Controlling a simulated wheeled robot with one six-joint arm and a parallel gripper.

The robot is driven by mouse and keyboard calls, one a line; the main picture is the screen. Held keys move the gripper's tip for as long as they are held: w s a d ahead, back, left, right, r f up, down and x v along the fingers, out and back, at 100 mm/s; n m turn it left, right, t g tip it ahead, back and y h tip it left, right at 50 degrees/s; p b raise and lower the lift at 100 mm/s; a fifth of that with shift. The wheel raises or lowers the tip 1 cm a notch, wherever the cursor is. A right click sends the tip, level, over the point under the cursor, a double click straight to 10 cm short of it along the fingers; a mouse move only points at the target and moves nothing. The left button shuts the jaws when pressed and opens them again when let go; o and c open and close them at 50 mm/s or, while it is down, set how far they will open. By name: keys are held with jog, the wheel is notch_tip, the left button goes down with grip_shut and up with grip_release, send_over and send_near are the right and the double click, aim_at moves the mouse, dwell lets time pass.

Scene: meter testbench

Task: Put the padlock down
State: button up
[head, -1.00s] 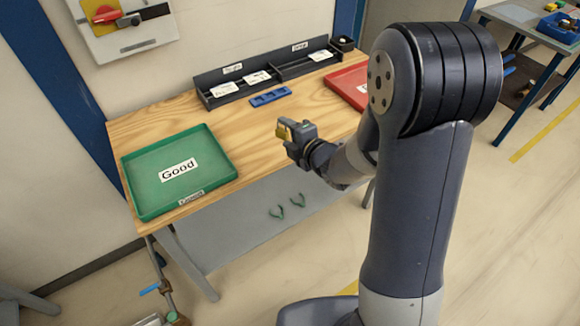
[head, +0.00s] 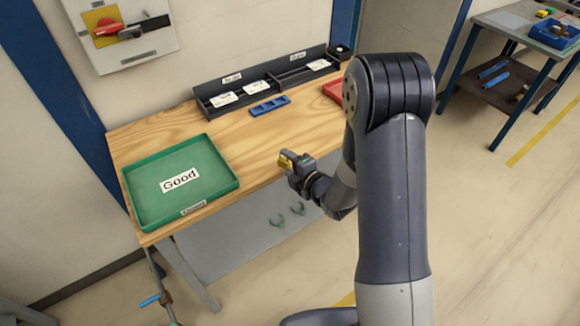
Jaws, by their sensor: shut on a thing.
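The padlock (head: 286,161) shows as a small yellow block at the tip of my gripper (head: 290,163). My gripper is shut on it and holds it near the front edge of the wooden bench (head: 262,138). Its shackle cannot be made out, and the jaws hide part of it. I cannot tell how high it is above the bench top. The bench top just left of and behind my gripper is bare.
A green tray labelled Good (head: 215,163) lies on the bench's left. A blue block (head: 270,106) lies before a dark rack (head: 243,85) with cards. A red tray (head: 333,88) is mostly hidden behind my arm. A red-handled switch panel (head: 122,33) is on the wall.

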jog(key=shift+f, duration=0.55)
jog(key=shift+f+b, duration=0.2)
jog(key=shift+b, duration=0.1)
jog(key=o, duration=1)
jog(key=shift+r, duration=0.1)
